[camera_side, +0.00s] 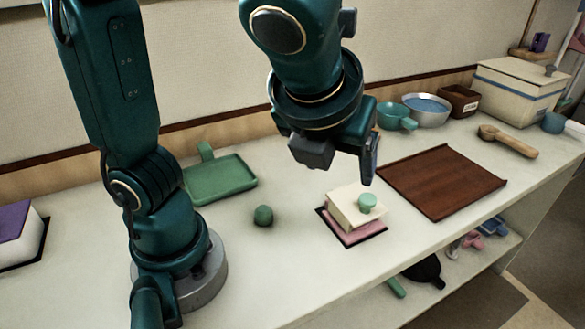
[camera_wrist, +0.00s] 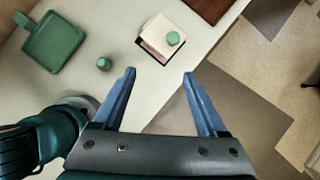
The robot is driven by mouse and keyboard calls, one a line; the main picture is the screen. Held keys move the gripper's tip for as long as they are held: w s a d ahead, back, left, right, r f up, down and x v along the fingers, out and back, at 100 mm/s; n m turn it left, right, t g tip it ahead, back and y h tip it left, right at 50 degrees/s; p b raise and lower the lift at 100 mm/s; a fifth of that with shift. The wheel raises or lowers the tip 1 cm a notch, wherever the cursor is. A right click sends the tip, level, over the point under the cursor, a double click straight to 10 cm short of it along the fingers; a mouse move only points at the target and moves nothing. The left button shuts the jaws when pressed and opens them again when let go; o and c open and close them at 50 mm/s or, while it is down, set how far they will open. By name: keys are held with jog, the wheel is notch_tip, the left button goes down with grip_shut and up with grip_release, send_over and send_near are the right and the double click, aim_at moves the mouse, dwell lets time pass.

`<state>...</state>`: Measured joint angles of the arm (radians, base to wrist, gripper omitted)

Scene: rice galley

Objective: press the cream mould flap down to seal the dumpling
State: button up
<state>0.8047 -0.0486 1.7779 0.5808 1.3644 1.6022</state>
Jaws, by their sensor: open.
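The cream mould flap (camera_side: 347,207) lies tilted over a pink mould base (camera_side: 349,233), with a gap between them at the front. A round green knob (camera_side: 367,203) sits on the flap. The base stands on a dark-edged mat. The flap also shows in the wrist view (camera_wrist: 167,35), beyond my fingertips. My gripper (camera_side: 345,165) hangs above and behind the mould, apart from it. In the wrist view my gripper (camera_wrist: 160,75) has its two blue fingers spread wide with nothing between them. I cannot see a dumpling; the flap hides the mould's inside.
A small green cylinder (camera_side: 263,215) stands left of the mould. A green tray with a handle (camera_side: 222,179) lies behind it. A brown board (camera_side: 441,181) lies to the right. Bowls, a brown box (camera_side: 459,101) and a cream bin (camera_side: 520,90) stand at the back right.

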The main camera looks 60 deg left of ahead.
jog(key=shift+d, duration=0.1)
dwell(0.7)
jog(key=s+d+f+n+g+h, duration=0.2)
jog(key=s+f+n+g+h, duration=0.1)
jog(key=s+f+g+h, duration=0.15)
jog(key=w+a+n+t+h, duration=0.2)
jog(key=w+a+n, duration=0.2)
jog(key=a+n, duration=0.4)
jog(key=w+a+n+t+h, duration=0.2)
jog(key=w+a+n, duration=0.2)
jog(key=a+n, duration=0.5)
jog(key=shift+a+f, duration=0.15)
jog(key=shift+f, duration=0.15)
